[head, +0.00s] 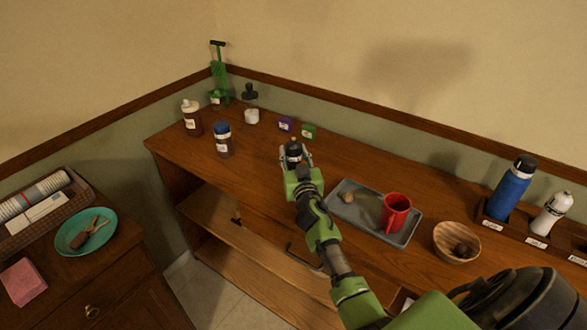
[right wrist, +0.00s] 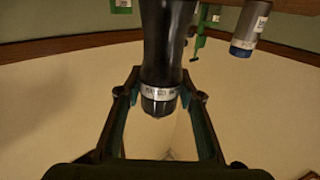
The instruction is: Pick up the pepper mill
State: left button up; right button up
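The pepper mill (head: 294,149) is a dark, slim mill with a pale label band, standing upright on the wooden counter. In the right wrist view, which is upside down, the mill (right wrist: 163,50) fills the middle, its knob pointing down the picture. My right gripper (head: 296,160) is at the mill, with one finger on each side of it. The fingers look spread around it, and firm contact is not clear. The gripper's fingers hide part of the mill's lower body in the head view. My left gripper is not in view.
A grey tray (head: 345,212) with a red mug (head: 396,212) lies right of the mill. Purple (head: 286,124) and green (head: 309,131) boxes stand behind. A blue-capped jar (head: 223,140) stands left. A wooden bowl (head: 440,241) and blue bottle (head: 511,190) are farther right.

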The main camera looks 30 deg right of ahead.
jog(key=c, duration=0.6)
jog(key=shift+r, duration=0.1)
